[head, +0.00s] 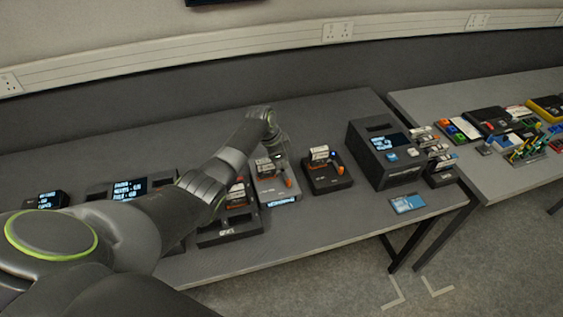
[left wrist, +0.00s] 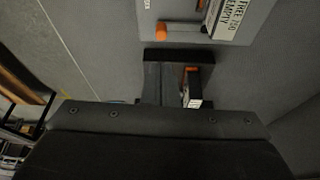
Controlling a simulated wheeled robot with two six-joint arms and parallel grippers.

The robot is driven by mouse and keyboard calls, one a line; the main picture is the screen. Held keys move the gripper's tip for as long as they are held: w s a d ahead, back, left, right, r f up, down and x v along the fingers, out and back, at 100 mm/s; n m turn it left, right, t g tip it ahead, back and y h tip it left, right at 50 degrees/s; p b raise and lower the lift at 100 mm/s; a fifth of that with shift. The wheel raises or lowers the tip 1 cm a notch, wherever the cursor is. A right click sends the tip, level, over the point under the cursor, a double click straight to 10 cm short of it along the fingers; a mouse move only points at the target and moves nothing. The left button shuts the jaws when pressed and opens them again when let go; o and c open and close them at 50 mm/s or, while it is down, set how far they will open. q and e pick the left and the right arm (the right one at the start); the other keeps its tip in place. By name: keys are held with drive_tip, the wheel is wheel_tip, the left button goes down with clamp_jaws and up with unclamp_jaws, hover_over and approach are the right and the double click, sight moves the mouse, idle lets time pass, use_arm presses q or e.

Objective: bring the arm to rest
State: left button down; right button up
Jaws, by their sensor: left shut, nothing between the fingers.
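My left arm reaches in from the left in the head view, over the table. My left gripper (head: 277,150) is at its end, pointing down above the grey station (head: 277,192) with an orange lever. It is shut and empty. In the left wrist view the dark gripper body (left wrist: 160,122) fills the bottom. Above it shows a black part with an orange and white piece (left wrist: 192,88). The grey station with its orange-tipped lever and printed label (left wrist: 236,14) is at the top. My right gripper is not in view.
A black station (head: 327,178) stands right of the grey one, and another (head: 232,228) left of it, partly behind my arm. A dark box with a screen (head: 385,153) and a blue card (head: 407,204) are at the right. A second table (head: 440,98) holds several small items. The back of the table is clear.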

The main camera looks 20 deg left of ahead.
use_arm(q)
drive_tip(key=shift+s+a+r, duration=0.15)
drive_tip(key=shift+r, duration=0.45)
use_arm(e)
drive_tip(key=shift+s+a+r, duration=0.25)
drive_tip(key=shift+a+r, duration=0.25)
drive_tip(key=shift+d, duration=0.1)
